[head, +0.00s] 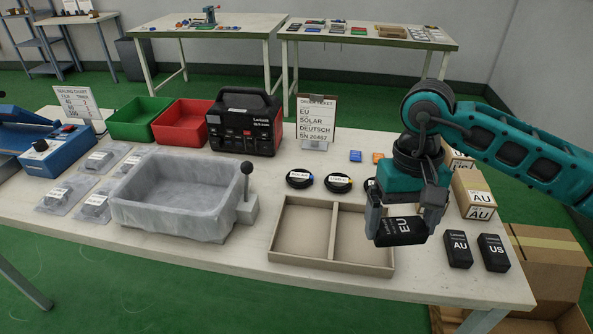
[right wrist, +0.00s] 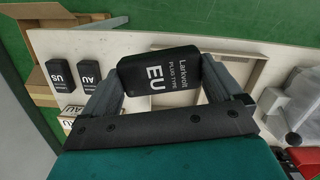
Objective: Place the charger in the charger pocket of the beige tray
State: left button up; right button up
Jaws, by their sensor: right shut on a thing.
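The black charger marked EU (head: 402,231) is held between the fingers of my right gripper (head: 404,218), tilted in the head view. It also shows in the right wrist view (right wrist: 160,78), with a finger on each side. The beige tray (head: 334,230) lies at the table's front edge, with a divider between two empty compartments. The charger hangs over the tray's right edge in the head view and hides part of it; its height above is hard to judge. Part of the tray (right wrist: 238,55) shows behind the gripper in the right wrist view. My left gripper is out of sight.
Black AU (head: 458,249) and US (head: 494,252) chargers stand right of the tray. A grey basin (head: 180,215) with a lever stands left.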

aim_at(304, 232)
jog(key=i+l, duration=0.1)
jog(key=l, duration=0.3)
jog(key=i+l+u, duration=0.15)
jog(key=l, duration=0.65)
jog(key=u, duration=1.65)
